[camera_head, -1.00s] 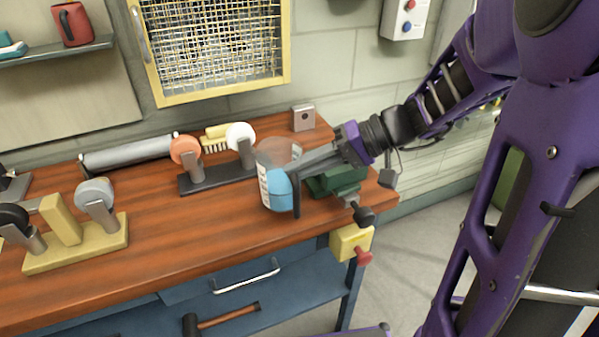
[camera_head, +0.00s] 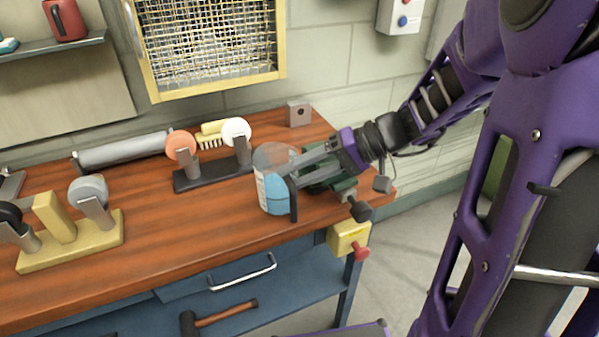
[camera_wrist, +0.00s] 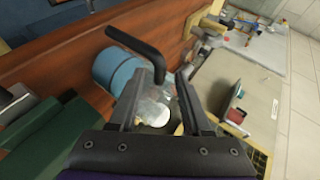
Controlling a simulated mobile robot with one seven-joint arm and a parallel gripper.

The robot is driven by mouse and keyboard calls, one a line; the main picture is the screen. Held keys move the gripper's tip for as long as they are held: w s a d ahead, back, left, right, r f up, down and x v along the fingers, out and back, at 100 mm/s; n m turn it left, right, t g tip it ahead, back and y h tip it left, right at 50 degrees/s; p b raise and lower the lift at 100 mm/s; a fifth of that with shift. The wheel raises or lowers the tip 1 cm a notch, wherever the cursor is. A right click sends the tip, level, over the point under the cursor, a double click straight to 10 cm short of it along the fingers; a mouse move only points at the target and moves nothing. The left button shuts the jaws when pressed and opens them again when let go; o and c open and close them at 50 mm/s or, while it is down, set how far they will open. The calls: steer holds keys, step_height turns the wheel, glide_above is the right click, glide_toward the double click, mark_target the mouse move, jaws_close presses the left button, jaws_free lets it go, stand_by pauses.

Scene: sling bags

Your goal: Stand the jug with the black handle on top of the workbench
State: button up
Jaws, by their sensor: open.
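The jug (camera_head: 274,192) is clear with blue contents, a white marked scale and a black handle (camera_head: 293,200). In the head view it looks upright on the wooden workbench top (camera_head: 190,225), near the front right edge. My gripper (camera_head: 296,165) is at the jug's upper right side, by the handle, with its fingers open. In the wrist view the jug's blue part (camera_wrist: 116,70) and black handle (camera_wrist: 140,45) show just beyond the open fingers of my gripper (camera_wrist: 160,85). My gripper hides part of the jug's upper side.
A green vise (camera_head: 330,180) sits right behind and beside my gripper. A dark rack with round-headed tools (camera_head: 212,178) stands left of the jug, and a yellow rack (camera_head: 70,255) further left. A yellow box with a red knob (camera_head: 348,238) hangs at the bench corner. The front middle of the bench is clear.

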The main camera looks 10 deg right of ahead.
steer(key=shift+r, duration=0.25)
steer(key=p+v, duration=0.1)
steer(key=v, duration=1)
steer(key=shift+d, duration=0.4)
steer(key=shift+s, duration=0.1)
